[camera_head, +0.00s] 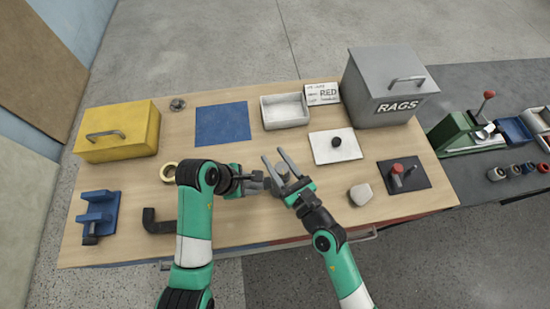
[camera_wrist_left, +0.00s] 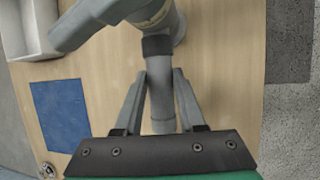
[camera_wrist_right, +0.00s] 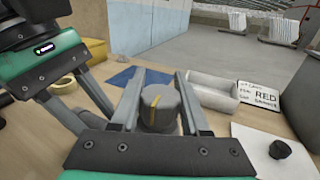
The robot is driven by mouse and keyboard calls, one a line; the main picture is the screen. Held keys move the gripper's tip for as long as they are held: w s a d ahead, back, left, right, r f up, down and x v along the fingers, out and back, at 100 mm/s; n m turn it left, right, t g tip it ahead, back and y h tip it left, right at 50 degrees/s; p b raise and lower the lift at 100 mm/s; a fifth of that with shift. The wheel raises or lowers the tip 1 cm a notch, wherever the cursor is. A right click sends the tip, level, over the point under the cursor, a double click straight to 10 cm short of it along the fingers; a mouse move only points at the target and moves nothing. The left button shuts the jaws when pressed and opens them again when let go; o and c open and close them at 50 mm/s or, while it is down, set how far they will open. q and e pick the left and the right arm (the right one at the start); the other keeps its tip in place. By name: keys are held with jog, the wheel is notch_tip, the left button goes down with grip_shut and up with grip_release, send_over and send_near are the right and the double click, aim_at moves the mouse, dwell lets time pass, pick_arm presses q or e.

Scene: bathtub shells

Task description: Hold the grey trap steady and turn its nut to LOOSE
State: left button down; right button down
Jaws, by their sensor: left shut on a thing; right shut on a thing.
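The grey trap (camera_wrist_left: 163,120) shows in the left wrist view as a grey pipe with a dark collar. My left gripper (camera_head: 256,180) is shut on this pipe, with one finger on each side. The trap's nut (camera_wrist_right: 160,112) is a dark grey round cap with a yellow stripe on top. My right gripper (camera_head: 276,157) is shut on the nut, its fingers on either side; the nut also shows between them in the head view (camera_head: 283,171). The arms hide much of the trap in the head view. I cannot read a LOOSE mark.
A blue mat (camera_head: 222,124), white tray (camera_head: 285,111) and RAGS bin (camera_head: 381,87) are behind.

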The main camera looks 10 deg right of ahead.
jog(key=shift+f, duration=0.2)
jog(key=shift+c, duration=1.9)
grip_release()
jog(key=shift+s, duration=0.1)
jog(key=shift+r, duration=0.15)
jog(key=v, duration=1.2)
